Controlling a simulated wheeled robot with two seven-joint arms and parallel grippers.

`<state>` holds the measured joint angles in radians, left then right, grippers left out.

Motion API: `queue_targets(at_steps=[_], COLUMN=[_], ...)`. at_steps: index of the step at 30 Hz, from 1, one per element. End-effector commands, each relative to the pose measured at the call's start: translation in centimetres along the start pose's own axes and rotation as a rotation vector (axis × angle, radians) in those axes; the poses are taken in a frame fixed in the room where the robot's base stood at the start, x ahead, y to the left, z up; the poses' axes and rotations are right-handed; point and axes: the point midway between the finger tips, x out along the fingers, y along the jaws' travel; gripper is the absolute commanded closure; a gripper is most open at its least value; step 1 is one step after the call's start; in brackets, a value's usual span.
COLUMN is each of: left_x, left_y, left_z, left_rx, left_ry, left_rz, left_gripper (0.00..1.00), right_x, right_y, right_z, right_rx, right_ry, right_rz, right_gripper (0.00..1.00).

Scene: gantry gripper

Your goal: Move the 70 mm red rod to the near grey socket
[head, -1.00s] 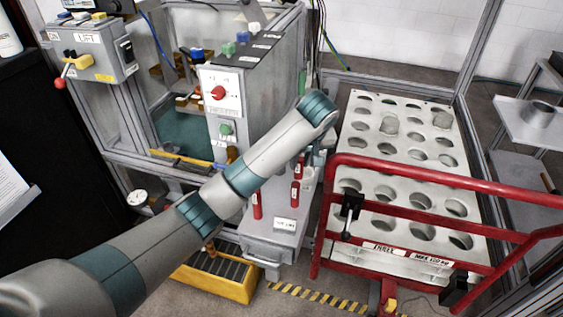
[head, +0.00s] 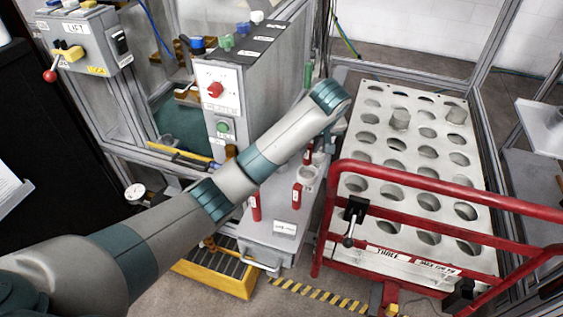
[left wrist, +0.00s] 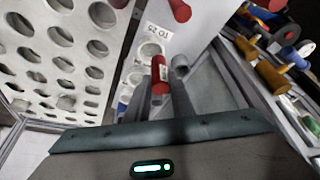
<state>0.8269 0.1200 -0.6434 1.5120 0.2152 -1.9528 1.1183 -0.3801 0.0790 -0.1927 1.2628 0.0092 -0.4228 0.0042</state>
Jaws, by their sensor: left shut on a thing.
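My left gripper (left wrist: 170,88) is shut on a red rod (left wrist: 160,72) with a pale label. In the head view my forearm and wrist hide most of the gripper, and the held rod (head: 307,155) shows as a small red piece beside it. Below it a pale ring socket (head: 308,176) sits on the grey cabinet top. Two other red rods stand there, one at the left (head: 255,207) and one nearer the middle (head: 296,196). In the left wrist view pale ring sockets (left wrist: 150,50) lie beside the held rod. My right gripper is not in view.
A control box (head: 222,95) with a red knob stands behind the cabinet. A red rail (head: 440,178) and a white plate with many holes (head: 385,180) are to the right. A yellow-edged tray (head: 215,278) is on the floor in front.

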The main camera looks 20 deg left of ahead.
Motion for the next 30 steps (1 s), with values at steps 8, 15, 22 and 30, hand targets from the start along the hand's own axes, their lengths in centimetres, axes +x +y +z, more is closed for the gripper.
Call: queue_targets(at_steps=[8,15,22,30], left_x=[3.3,7.3,9.7,10.0], left_y=[-2.0,-4.2,-5.4,-5.5], left_z=[-2.3,-4.9,-6.4,-6.5], left_rx=[-0.002,-0.002,-0.001,0.0], left_ry=[0.0,0.0,0.0,0.0], left_rz=[-0.005,-0.005,-0.001,0.001], left_gripper=[0.98,0.98,0.98,0.98], right_x=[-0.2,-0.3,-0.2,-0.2], right_y=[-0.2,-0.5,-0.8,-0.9], right_z=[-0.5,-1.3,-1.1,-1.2], right_rx=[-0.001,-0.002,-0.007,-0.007], right_ry=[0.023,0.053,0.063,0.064], right_rz=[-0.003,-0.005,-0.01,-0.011], right_gripper=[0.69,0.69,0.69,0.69])
